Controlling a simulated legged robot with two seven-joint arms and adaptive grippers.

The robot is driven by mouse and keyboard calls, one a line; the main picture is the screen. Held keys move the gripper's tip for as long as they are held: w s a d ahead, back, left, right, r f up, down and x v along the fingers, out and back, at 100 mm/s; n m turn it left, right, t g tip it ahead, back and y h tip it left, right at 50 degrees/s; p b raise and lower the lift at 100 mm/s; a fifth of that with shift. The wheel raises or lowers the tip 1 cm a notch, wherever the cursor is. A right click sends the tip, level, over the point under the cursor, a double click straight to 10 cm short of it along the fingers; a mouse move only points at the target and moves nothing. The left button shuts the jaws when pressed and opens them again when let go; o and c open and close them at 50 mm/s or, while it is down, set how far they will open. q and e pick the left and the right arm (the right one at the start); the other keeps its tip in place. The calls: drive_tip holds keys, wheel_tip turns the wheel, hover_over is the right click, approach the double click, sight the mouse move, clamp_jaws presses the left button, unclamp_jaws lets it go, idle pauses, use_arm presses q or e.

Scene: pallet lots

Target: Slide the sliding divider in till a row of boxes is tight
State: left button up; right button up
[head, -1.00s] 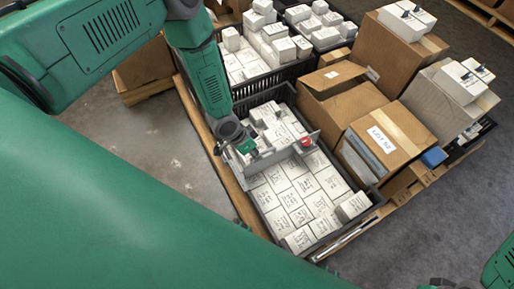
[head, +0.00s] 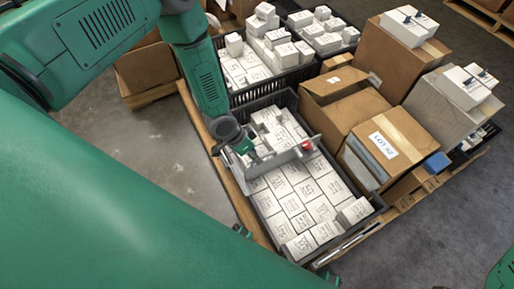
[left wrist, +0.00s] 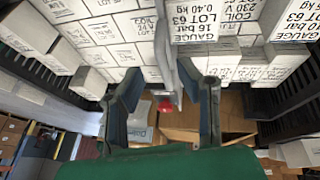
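The sliding divider (head: 283,159) is a grey plate with a red knob (head: 307,145). It stands across a black crate (head: 373,201) of white labelled boxes, with a block of boxes (head: 306,196) on its near side and more boxes (head: 279,128) on its far side. My left gripper (head: 254,156) is low over the crate at the divider's left part. In the left wrist view its two fingers (left wrist: 168,98) are spread, with the divider (left wrist: 164,52) between them and gaps visible. Whether a finger touches the plate is unclear.
Open cardboard cartons (head: 345,108) and a closed carton labelled as a lot (head: 393,145) stand close to the crate's right. Another black crate (head: 287,77) of boxes is behind it. Bare floor (head: 150,150) lies left of the pallet.

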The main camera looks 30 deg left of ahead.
use_arm(q)
drive_tip(key=v, duration=1)
drive_tip(key=shift+a, duration=0.15)
use_arm(e)
drive_tip(key=shift+a, duration=0.1)
use_arm(q)
drive_tip(key=shift+a+f, duration=0.15)
drive_tip(key=shift+a, duration=0.05)
use_arm(e)
drive_tip(key=shift+a+r, duration=0.1)
drive_tip(key=shift+a, duration=0.15)
use_arm(q)
drive_tip(key=s+a+r+n+g+y, duration=0.15)
drive_tip(key=s+n+y, duration=0.35)
drive_tip(key=s, duration=1.6)
wheel_tip(320, 180, up, 14)
drive_tip(key=p, duration=1.3)
drive_tip(key=shift+w+f+n+h+p, duration=0.25)
drive_tip(key=shift+w+n+h+p, duration=0.05)
drive_tip(key=shift+w+h+p, duration=0.1)
use_arm(e)
wheel_tip(320, 180, up, 14)
drive_tip(key=shift+d+f, duration=0.15)
drive_tip(key=shift+f, duration=0.05)
